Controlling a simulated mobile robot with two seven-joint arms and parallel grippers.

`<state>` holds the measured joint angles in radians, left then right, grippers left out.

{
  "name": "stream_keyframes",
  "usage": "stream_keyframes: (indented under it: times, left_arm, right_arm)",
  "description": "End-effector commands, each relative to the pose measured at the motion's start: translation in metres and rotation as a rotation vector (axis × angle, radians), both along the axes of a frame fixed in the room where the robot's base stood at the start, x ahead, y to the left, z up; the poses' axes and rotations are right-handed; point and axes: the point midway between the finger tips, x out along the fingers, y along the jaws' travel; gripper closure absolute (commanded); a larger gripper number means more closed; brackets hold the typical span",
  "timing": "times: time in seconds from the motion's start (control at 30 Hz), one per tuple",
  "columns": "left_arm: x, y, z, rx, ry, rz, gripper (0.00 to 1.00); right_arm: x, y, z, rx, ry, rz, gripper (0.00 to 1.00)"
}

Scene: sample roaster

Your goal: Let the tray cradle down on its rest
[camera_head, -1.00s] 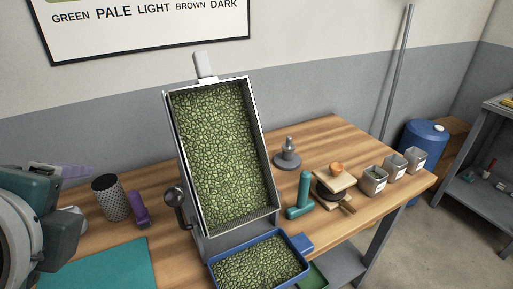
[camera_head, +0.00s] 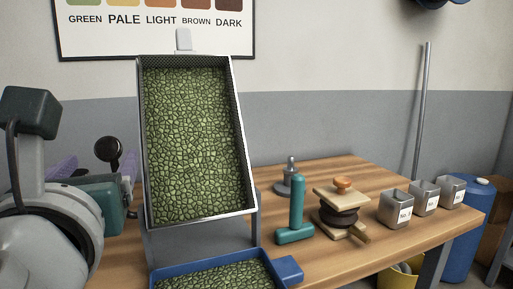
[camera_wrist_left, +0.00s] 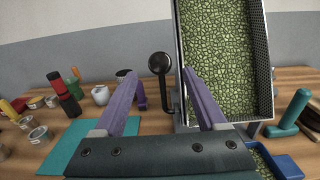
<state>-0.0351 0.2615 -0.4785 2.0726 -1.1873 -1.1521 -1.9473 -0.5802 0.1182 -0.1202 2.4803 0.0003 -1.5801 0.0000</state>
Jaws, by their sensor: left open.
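The tray cradle (camera_head: 243,140) is a grey metal tray full of green beans. It is tilted up steeply in the head view and shows on the right of the left wrist view (camera_wrist_left: 268,75). A black round knob (camera_head: 108,150) on a handle stands at its left side; it also shows in the left wrist view (camera_wrist_left: 160,64). My left gripper (camera_head: 97,160) is open, with purple fingers. In the left wrist view its fingertips (camera_wrist_left: 161,76) lie on either side of the knob, with gaps between. The cradle's rest cannot be made out. My right gripper is out of view.
A blue tray (camera_head: 160,280) with green beans sits below the cradle's lower end. A teal tool (camera_head: 296,215), a wooden press (camera_head: 340,210) and labelled tins (camera_head: 396,208) stand to its right. A teal mat (camera_wrist_left: 62,150) lies to the left.

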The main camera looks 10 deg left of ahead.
Motion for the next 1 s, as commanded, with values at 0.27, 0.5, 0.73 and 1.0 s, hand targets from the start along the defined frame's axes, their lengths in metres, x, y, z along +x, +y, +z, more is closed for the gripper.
stream_keyframes:
  times: [0.27, 0.5, 0.73, 1.0]
  left_arm:
    - [0.040, 0.025, -0.001, -0.002, -0.001, 0.001, 0.26]
    - [0.050, 0.031, 0.000, -0.004, 0.001, 0.001, 0.26]
    - [0.050, 0.031, -0.001, -0.005, 0.000, 0.001, 0.32]
    - [0.050, 0.031, -0.001, -0.005, 0.000, 0.001, 0.62]
  right_arm:
    - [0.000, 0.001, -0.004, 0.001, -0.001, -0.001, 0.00]
    - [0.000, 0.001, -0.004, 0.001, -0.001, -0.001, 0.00]
    - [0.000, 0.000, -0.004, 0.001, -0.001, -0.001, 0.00]
    - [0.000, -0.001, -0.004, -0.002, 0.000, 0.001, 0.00]
